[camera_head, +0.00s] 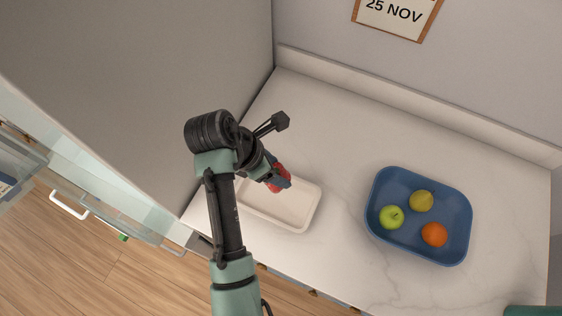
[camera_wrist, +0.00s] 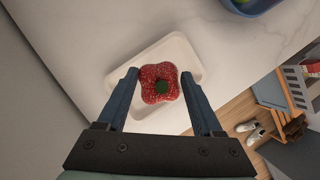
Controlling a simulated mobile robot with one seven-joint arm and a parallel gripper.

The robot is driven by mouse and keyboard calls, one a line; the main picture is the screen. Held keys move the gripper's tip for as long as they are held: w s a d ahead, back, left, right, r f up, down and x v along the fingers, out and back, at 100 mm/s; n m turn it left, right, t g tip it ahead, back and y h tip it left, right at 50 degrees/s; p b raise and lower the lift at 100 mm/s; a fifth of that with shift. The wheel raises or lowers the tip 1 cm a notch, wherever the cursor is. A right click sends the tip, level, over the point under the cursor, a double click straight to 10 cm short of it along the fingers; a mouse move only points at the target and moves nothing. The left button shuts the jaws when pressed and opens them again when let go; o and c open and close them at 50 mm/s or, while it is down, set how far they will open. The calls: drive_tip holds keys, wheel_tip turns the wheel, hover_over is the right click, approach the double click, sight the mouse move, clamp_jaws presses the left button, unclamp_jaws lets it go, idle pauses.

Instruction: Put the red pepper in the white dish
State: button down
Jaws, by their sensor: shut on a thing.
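The red pepper (camera_wrist: 160,83) is between the two fingers of my gripper (camera_wrist: 160,82), which is shut on it. In the head view the red pepper (camera_head: 279,171) shows only in part, behind my gripper (camera_head: 277,182). The white dish (camera_head: 297,215) is a shallow rectangular tray on the counter, partly hidden by my arm. In the wrist view the white dish (camera_wrist: 186,56) lies behind the pepper, which appears over it. I cannot tell how far the pepper is above the dish floor.
A blue tray (camera_head: 378,235) on the right holds a green apple (camera_head: 391,217), a yellow fruit (camera_head: 421,201) and an orange (camera_head: 434,235). A tall grey panel (camera_head: 150,70) rises left of the counter. Bare counter (camera_head: 335,140) lies behind the white dish.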

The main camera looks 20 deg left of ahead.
drive_tip(key=f, duration=0.4)
drive_tip(key=shift+s+f, duration=0.1)
drive_tip(key=shift+s, duration=0.1)
drive_tip(key=shift+w+f+p, duration=0.1)
drive_tip(key=shift+f+p, duration=0.3)
drive_tip(key=shift+f, duration=1.9)
drive_tip(key=shift+f, duration=0.1)
drive_tip(key=shift+c, duration=0.2)
unclamp_jaws()
drive_tip(key=v, duration=1.2)
drive_tip(key=shift+b, duration=0.4)
